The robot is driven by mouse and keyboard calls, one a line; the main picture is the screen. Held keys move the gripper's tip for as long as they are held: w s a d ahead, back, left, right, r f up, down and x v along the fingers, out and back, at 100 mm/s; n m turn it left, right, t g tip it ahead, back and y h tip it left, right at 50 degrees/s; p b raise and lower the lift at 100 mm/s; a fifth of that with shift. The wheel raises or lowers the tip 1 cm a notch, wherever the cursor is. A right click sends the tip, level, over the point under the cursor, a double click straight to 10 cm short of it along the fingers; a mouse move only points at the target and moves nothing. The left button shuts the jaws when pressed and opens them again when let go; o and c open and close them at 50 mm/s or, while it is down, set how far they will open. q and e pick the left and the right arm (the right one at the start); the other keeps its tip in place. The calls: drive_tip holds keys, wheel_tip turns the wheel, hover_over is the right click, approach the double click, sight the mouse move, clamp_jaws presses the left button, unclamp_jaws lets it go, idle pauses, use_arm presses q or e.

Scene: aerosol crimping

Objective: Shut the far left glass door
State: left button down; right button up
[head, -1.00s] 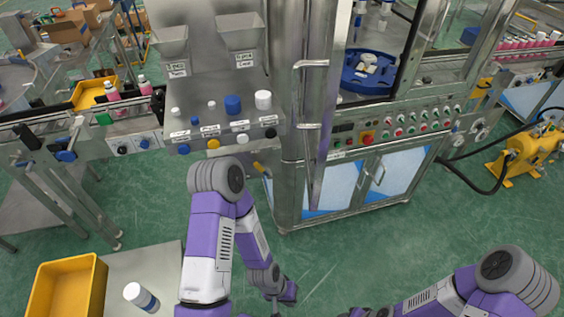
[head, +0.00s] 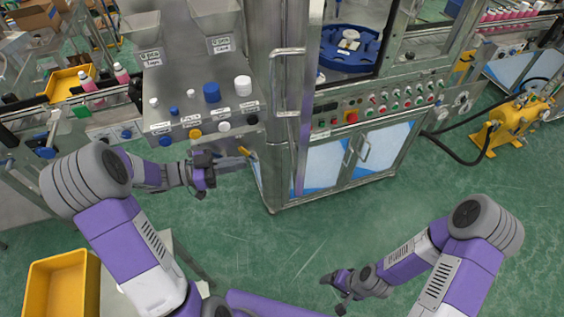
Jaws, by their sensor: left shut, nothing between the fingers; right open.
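The far left glass door (head: 311,70) of the metal machine shows nearly edge-on in the head view. It stands swung out toward me at the left side of the machine's opening. Its metal bar handle (head: 285,82) faces me. My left gripper (head: 207,181) is shut and empty, left of the door and lower than the handle, apart from both. It is in front of the panel with the knobs. My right gripper (head: 338,289) is open and empty, low over the green floor, well away from the door.
A blue round fixture (head: 350,60) sits inside the machine. The knob panel (head: 190,85) with caps and hoppers stands left of the door. A button panel (head: 400,97) is above the lower cabinet doors (head: 325,165). A yellow bin (head: 55,290) is at lower left. Floor in front is clear.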

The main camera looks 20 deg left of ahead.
use_arm(q)
drive_tip(key=s+r+m+g, duration=0.1)
drive_tip(key=s+r+g, duration=0.1)
drive_tip(key=s, duration=0.1)
drive_tip(key=b, duration=0.1)
approach(295, 165)
drive_tip(key=shift+m+h, duration=0.3)
drive_tip(key=shift+h, duration=0.1)
drive_tip(key=x, duration=0.4)
drive_tip(key=f+x, duration=0.1)
drive_tip(key=x, duration=0.1)
drive_tip(key=shift+w+d, duration=0.3)
drive_tip(key=shift+w, duration=0.1)
drive_tip(key=shift+d, duration=0.15)
